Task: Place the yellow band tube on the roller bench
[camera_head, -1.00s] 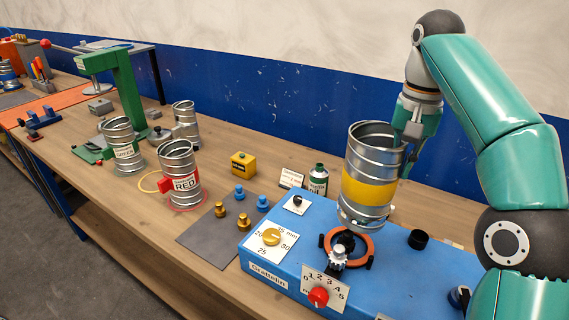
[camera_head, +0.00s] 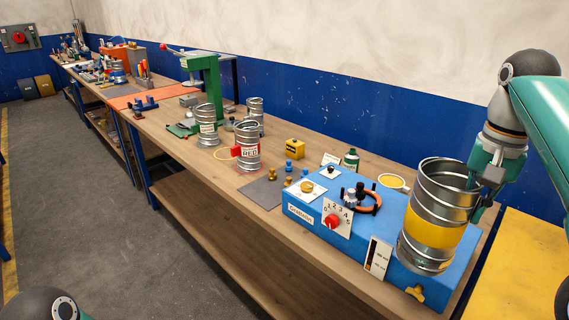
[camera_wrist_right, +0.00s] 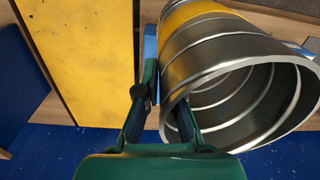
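The yellow band tube (camera_head: 433,216) is a ribbed metal tube with a yellow band, held in the air over the right end of the blue machine. My right gripper (camera_head: 480,185) is shut on its wall near the upper rim. In the right wrist view the tube (camera_wrist_right: 235,70) lies in front of my right gripper (camera_wrist_right: 165,100), one finger inside the open end and one outside. My left gripper is out of view; only a piece of my left arm shows at the bottom left. I cannot tell which bench is the roller bench.
The blue machine (camera_head: 300,212) with knobs stands on the wooden bench (camera_head: 225,170). Beyond it are the RED-labelled tube (camera_head: 247,150), other metal tubes and a green press (camera_head: 212,80). A yellow surface (camera_head: 515,265) lies at the right. The grey floor at left is clear.

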